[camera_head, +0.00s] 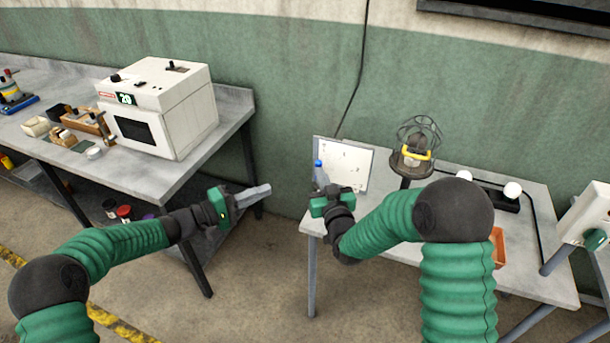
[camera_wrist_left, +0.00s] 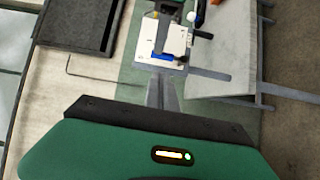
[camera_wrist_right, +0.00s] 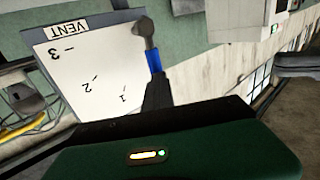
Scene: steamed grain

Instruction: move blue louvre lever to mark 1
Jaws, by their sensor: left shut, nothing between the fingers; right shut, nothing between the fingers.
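My left gripper (camera_head: 262,191) is shut and empty, over the gap between tables, pointing toward the panel.
A caged lamp (camera_head: 414,150), two white knobs (camera_head: 488,182) and an orange tray (camera_head: 497,246) are on the right-hand table (camera_head: 400,280). A white oven-like box (camera_head: 160,105) stands on the left bench. The floor between the tables is free.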

